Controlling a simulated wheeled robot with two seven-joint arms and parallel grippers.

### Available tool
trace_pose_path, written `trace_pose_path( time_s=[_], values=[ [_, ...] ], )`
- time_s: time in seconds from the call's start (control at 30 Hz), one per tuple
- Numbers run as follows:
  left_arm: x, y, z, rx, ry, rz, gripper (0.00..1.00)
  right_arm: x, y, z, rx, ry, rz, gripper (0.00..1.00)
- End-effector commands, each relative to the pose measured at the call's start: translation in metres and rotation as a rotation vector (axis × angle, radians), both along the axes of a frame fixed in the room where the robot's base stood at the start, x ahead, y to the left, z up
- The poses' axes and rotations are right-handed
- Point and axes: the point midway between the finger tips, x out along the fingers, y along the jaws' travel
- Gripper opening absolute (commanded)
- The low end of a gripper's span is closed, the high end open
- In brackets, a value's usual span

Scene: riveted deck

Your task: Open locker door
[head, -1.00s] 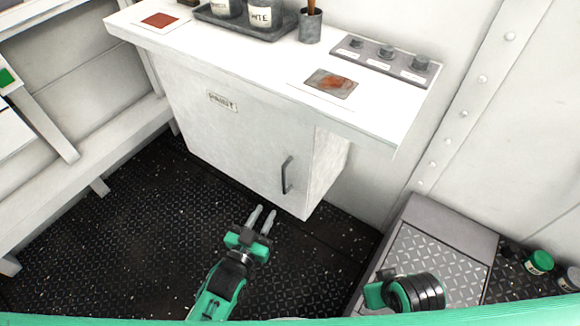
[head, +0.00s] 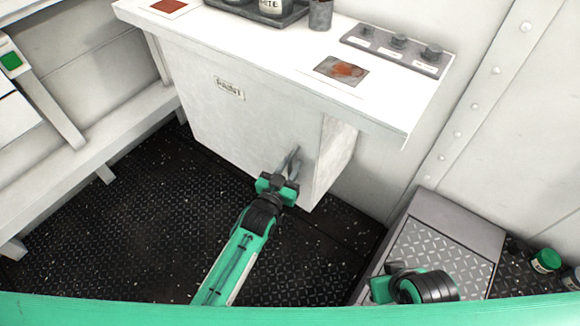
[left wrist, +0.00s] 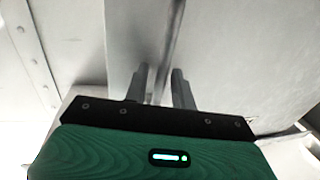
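The white locker (head: 225,125) stands under the counter with a "PAINT" label on its front. Its door is shut, flush with the front. The dark bar handle sits near the door's right edge; in the head view my gripper largely covers it. My left gripper (head: 291,162) is at the handle. In the left wrist view its two fingers (left wrist: 160,88) stand apart, one on each side of the handle bar (left wrist: 172,45), with a gap still showing. My right arm (head: 415,287) shows low at the right; no right fingers are visible.
The white counter (head: 270,48) overhangs the locker and carries a tray (head: 283,20), a cup (head: 320,15), a knob panel (head: 395,50) and a stained card (head: 341,71). A grey step (head: 455,215) stands at the right. A bench (head: 90,150) runs along the left. Dark floor is clear before the locker.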

Motion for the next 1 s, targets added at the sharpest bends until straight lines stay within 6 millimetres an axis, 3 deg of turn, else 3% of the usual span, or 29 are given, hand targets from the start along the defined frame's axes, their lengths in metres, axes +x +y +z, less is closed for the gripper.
trace_pose_path(
  time_s=[0.27, 0.4, 0.9, 1.0],
  values=[
    [0.001, -0.001, 0.000, 0.000, 0.000, 0.000, 0.26, 0.001, 0.001, 0.000, 0.002, -0.007, 0.001, 0.36],
    [0.001, 0.000, 0.000, 0.000, 0.000, 0.000, 0.00, 0.001, 0.001, 0.000, 0.001, -0.005, 0.001, 0.36],
    [-0.010, 0.008, 0.001, 0.004, 0.001, -0.021, 0.00, -0.002, -0.006, 0.008, -0.016, 0.027, -0.010, 0.36],
    [-0.019, 0.016, 0.001, 0.005, 0.000, -0.041, 0.00, 0.001, -0.004, -0.004, -0.016, 0.041, -0.009, 0.36]
  ],
)
